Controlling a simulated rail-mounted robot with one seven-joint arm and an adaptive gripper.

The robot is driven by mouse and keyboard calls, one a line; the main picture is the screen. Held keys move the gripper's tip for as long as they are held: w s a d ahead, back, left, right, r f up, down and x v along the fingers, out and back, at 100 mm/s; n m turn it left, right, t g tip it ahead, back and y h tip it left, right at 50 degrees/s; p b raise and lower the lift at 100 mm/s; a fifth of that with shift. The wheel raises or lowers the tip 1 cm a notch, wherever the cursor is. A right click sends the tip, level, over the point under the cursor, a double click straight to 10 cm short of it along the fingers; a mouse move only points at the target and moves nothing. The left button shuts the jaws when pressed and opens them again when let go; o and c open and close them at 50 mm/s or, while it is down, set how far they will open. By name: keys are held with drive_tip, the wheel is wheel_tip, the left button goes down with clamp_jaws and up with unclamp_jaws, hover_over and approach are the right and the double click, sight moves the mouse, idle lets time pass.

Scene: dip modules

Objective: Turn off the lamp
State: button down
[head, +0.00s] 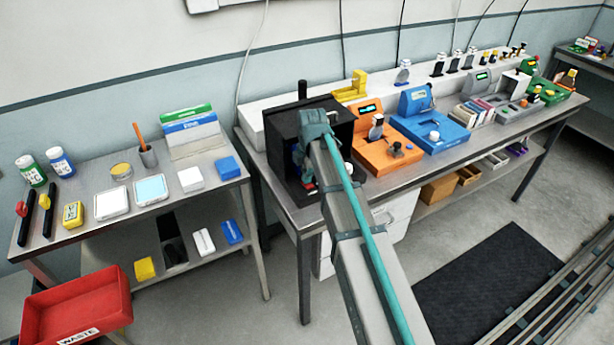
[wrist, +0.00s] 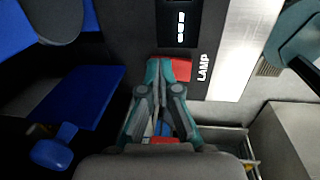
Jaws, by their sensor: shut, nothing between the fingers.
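The red lamp switch (wrist: 181,68) sits on a dark panel beside the white word LAMP (wrist: 203,68) in the wrist view. My gripper (wrist: 163,72) is shut and empty, its teal fingertips right at the switch and covering its left part. I cannot tell whether the tips touch it or which way the switch is set. In the head view, my arm reaches to the front of a black box (head: 338,121) on the right bench and hides much of it. The lamp itself cannot be made out.
A small display (wrist: 180,24) with white marks is above the switch. Blue parts (wrist: 85,95) stand left of my gripper. An orange device (head: 375,158) and a blue device (head: 428,140) stand right of the black box. The left table (head: 125,222) holds several small items.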

sight(310, 185)
drive_tip(key=shift+s+d+r, duration=0.1)
drive_tip(key=shift+s+d, duration=0.2)
drive_tip(key=shift+s, duration=0.4)
drive_tip(key=r+p, duration=0.1)
drive_tip(key=r, duration=0.1)
drive_tip(key=r+p, duration=0.2)
drive_tip(key=shift+s+d+r, duration=0.1)
drive_tip(key=shift+s+r, duration=0.05)
drive_tip(key=shift+s, duration=0.05)
wheel_tip(310, 185, up, 10)
drive_tip(key=s+b, duration=0.1)
drive_tip(key=b, duration=0.2)
drive_tip(key=shift+d+f, duration=0.2)
drive_tip(key=shift+d, duration=0.05)
